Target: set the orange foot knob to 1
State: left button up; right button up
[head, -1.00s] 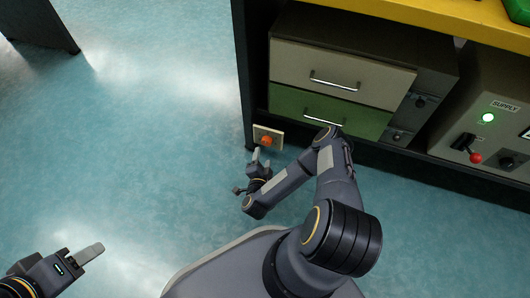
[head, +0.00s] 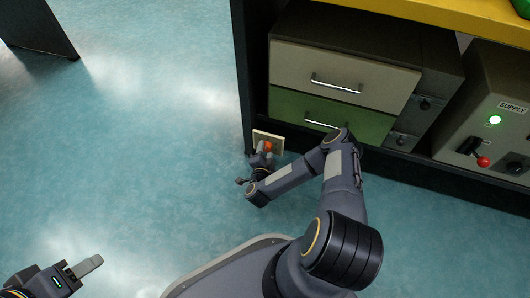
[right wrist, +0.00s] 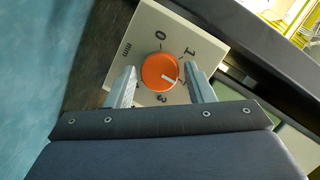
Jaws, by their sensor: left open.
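The orange foot knob (right wrist: 160,70) sits on a pale square plate (right wrist: 148,24) marked 0, 1 and 3; another mark at the right is partly hidden by a finger. Its white pointer line points right and slightly down, past the 1, toward that hidden mark. In the head view the knob (head: 267,147) is low on the dark post, partly covered by my right gripper (head: 264,157). In the right wrist view my right gripper (right wrist: 161,72) is open, one finger on each side of the knob with gaps showing. My left gripper (head: 88,265) is open and empty over the floor.
A beige drawer (head: 340,72) and a green drawer (head: 325,118) stand right of the knob under the yellow worktop (head: 410,20). A supply box (head: 490,95) with a red-tipped lever is farther right.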

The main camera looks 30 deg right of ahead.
jog(key=c, duration=0.7)
jog(key=shift+w+a+r+n+g+p, duration=0.2)
jog(key=shift+n+p, duration=0.3)
jog(key=shift+p, duration=0.35)
jog(key=shift+s+d+r+n+g+p, duration=0.1)
jog(key=shift+n+g+p, duration=0.2)
jog(key=shift+n+p, duration=0.35)
jog(key=shift+a+n+g+h+p, duration=0.1)
jog(key=shift+n+g+h+p, duration=0.3)
jog(key=shift+n+p, duration=0.6)
jog(key=shift+w+f+n+g+h+p, duration=0.15)
jog(key=shift+n+g+h+p, duration=0.2)
jog(key=shift+n+p, duration=0.4)
jog(key=shift+f+n+g+h, duration=0.15)
jog(key=shift+n+g+h, duration=0.4)
jog(key=shift+n, duration=0.85)
jog(key=o, duration=1)
